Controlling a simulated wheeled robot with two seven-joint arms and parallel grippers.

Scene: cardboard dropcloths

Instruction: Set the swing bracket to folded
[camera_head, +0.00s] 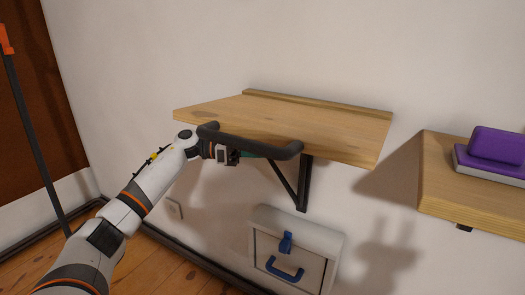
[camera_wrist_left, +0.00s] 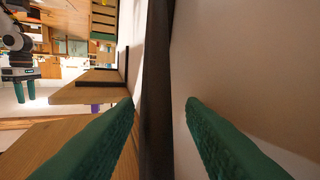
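The swing bracket is a wooden shelf board (camera_head: 300,120) standing out level from the wall on a black bracket (camera_head: 303,185) with a diagonal strut. A dark bar handle (camera_head: 255,147) with rounded ends runs along its front edge. My left gripper (camera_head: 238,156) is at this handle from the front left, just below it, with its fingertips partly hidden. In the left wrist view, its green fingers (camera_wrist_left: 160,104) are apart, with a dark bar (camera_wrist_left: 156,60), apparently the handle, between them and gaps on both sides. My right gripper (camera_wrist_left: 25,92) shows small there, its fingers apart and empty.
A second wooden shelf (camera_head: 465,200) at the right carries a purple object (camera_head: 495,150). A pale box (camera_head: 330,240) with blue fittings is on the wall below the board. A dark pole (camera_head: 38,130) stands at the left. The wall above the board is clear.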

